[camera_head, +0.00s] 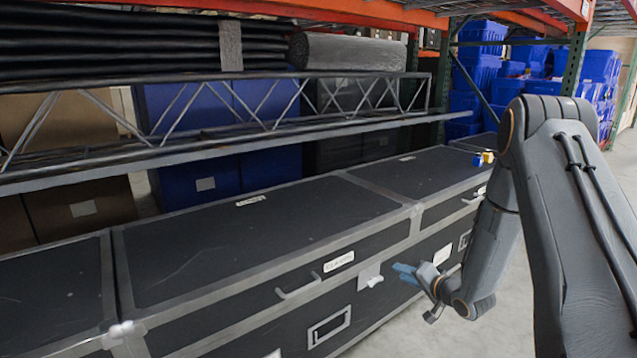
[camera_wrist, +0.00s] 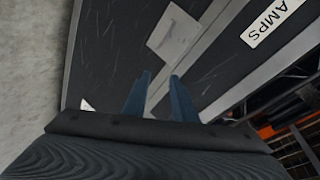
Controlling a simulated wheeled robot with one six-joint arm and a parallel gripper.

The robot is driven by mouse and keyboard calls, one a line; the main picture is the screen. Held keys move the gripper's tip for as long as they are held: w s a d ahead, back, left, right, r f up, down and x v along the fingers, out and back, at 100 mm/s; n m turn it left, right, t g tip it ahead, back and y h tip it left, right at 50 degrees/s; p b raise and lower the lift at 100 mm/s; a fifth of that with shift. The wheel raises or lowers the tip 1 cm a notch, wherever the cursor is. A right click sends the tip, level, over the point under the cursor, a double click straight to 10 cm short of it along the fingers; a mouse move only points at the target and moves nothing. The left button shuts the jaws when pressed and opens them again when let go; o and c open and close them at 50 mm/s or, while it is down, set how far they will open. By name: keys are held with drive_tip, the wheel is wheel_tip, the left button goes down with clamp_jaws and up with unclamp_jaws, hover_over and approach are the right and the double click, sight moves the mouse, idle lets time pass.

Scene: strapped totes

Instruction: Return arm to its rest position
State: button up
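My arm reaches down the right side of the head view, in front of the black cases. My gripper (camera_head: 405,273) points left toward the front face of a long black case (camera_head: 250,245), near its white latch plate. In the wrist view my gripper (camera_wrist: 160,75) shows two blue fingers with a gap between them. Nothing is held in that gap, only the black case surface shows behind it. I cannot tell whether the fingertips touch the case.
A metal truss (camera_head: 210,135) and a rack beam run above the cases. A small yellow and blue item (camera_head: 483,158) sits on the far case. Blue bins (camera_head: 480,70) are stacked behind. Grey concrete floor (camera_head: 400,335) lies clear at lower right.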

drive_tip(key=s+r+n+g+h, duration=0.4)
drive_tip(key=s+r+h, duration=0.1)
drive_tip(key=s+r, duration=0.5)
drive_tip(key=s+a+r+n+g, duration=0.2)
drive_tip(key=s+a+g, duration=0.1)
drive_tip(key=s, duration=0.8)
drive_tip(key=s+a+r+n+g, duration=0.1)
drive_tip(key=s+a+r+g, duration=0.25)
drive_tip(key=s, duration=0.75)
drive_tip(key=s+a+r+n+g, duration=0.1)
drive_tip(key=s+a+n, duration=0.2)
drive_tip(key=s+a, duration=0.45)
drive_tip(key=s+a+r+n+g, duration=0.1)
drive_tip(key=s+a+n, duration=0.3)
drive_tip(key=a, duration=0.7)
drive_tip(key=s+d+r+m+p, duration=0.1)
drive_tip(key=d+r+m+p, duration=0.2)
drive_tip(key=d+r+p, duration=0.5)
drive_tip(key=s+d+r+m+p, duration=0.1)
drive_tip(key=d+r+m+p, duration=0.2)
drive_tip(key=d+r+p, duration=0.6)
wheel_tip(320, 180, up, 5)
drive_tip(key=p, duration=0.8)
drive_tip(key=shift+d+r+p, duration=0.2)
drive_tip(key=shift+d+p, duration=0.05)
drive_tip(key=shift+p, duration=0.1)
